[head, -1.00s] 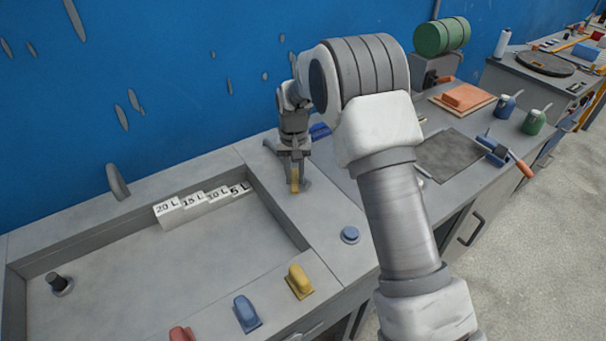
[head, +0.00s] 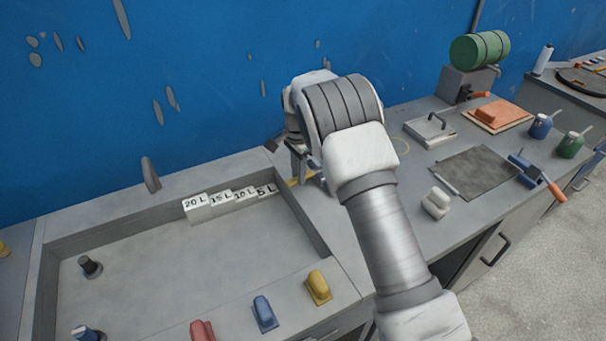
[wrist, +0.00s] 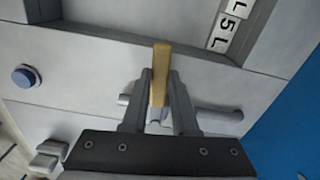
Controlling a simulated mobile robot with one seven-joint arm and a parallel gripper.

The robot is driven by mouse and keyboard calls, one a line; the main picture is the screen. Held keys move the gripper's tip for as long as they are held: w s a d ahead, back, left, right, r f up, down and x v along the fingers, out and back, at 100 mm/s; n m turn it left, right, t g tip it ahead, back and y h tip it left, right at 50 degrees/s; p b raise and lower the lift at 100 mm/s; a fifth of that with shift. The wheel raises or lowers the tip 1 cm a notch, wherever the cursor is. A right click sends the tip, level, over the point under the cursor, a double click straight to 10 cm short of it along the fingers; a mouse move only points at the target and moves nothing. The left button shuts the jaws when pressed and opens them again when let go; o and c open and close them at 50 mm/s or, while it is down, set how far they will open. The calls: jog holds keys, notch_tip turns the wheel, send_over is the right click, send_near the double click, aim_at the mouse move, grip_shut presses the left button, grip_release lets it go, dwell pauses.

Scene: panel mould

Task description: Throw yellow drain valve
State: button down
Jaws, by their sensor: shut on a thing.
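The yellow drain valve's lever (wrist: 160,62) is a flat bar. In the wrist view it stands between the two fingers of my gripper (wrist: 161,80), which is shut on it. Grey rod-like parts (wrist: 218,114) show on both sides behind the fingers. In the head view the yellow lever (head: 300,181) shows at the basin's right rim, beside the 5 L step. There my gripper (head: 301,168) is partly hidden behind my own forearm and wrist. The valve's body is mostly hidden.
A sunken basin (head: 190,265) with labelled steps (head: 230,202) lies left. Red, blue (head: 264,312) and yellow (head: 318,287) handled blocks sit on its front ledge. A white block (head: 436,203), dark slab (head: 475,172) and trowel stand right. A blue wall (head: 210,70) rises behind.

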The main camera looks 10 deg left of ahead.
jog(key=shift+w+a+r+m, duration=0.1)
jog(key=shift+w+a+m, duration=0.35)
jog(key=shift+m, duration=0.35)
jog(key=shift+w, duration=0.1)
jog(key=c, duration=0.7)
grip_release()
jog(key=shift+d, duration=0.1)
notch_tip(320, 180, up, 17)
jog(key=shift+r+p, duration=0.15)
jog(key=shift+p, duration=0.35)
